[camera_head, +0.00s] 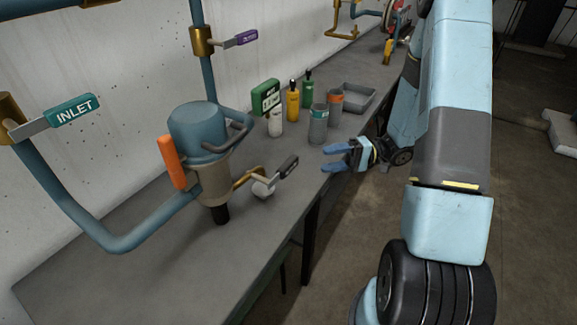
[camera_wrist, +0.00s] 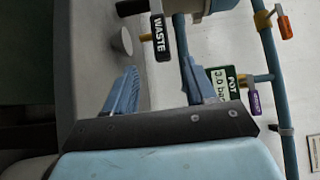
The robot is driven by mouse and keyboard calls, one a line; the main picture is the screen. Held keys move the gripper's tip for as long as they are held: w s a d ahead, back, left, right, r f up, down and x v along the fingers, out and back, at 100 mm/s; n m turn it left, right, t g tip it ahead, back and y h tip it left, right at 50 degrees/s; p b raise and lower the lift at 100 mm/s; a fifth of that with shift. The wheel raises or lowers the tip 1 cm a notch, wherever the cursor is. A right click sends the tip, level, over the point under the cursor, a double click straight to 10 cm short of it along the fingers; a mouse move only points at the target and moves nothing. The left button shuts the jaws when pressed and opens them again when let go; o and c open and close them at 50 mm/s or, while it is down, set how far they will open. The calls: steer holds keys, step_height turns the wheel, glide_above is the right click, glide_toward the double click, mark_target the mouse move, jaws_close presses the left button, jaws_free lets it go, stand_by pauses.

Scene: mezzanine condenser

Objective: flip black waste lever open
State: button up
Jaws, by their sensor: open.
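The black waste lever (camera_head: 287,167) sits on a brass valve (camera_head: 247,178) low on the condenser vessel's right side. In the head view it slants up and to the right. In the wrist view the lever (camera_wrist: 159,37) shows its WASTE label and lies just beyond my fingertips, roughly between their lines. My gripper (camera_head: 326,159) is open and empty, right of the lever in the head view, with its blue fingers pointing left. In the wrist view the gripper (camera_wrist: 159,66) has its fingers spread apart, and neither appears to touch the lever.
A small white cup (camera_head: 263,189) stands under the brass valve. The blue-capped vessel (camera_head: 198,135) has an orange handle (camera_head: 172,162). Bottles, grey cylinders (camera_head: 318,124) and a grey tray (camera_head: 356,97) stand farther back on the bench. The front bench surface (camera_head: 150,270) is clear.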

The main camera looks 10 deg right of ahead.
mark_target(294, 165)
steer(key=a, duration=0.4)
steer(key=s+a, duration=0.1)
steer(key=a, duration=0.7)
steer(key=shift+s+a, duration=0.25)
steer(key=shift+s, duration=0.05)
jaws_close()
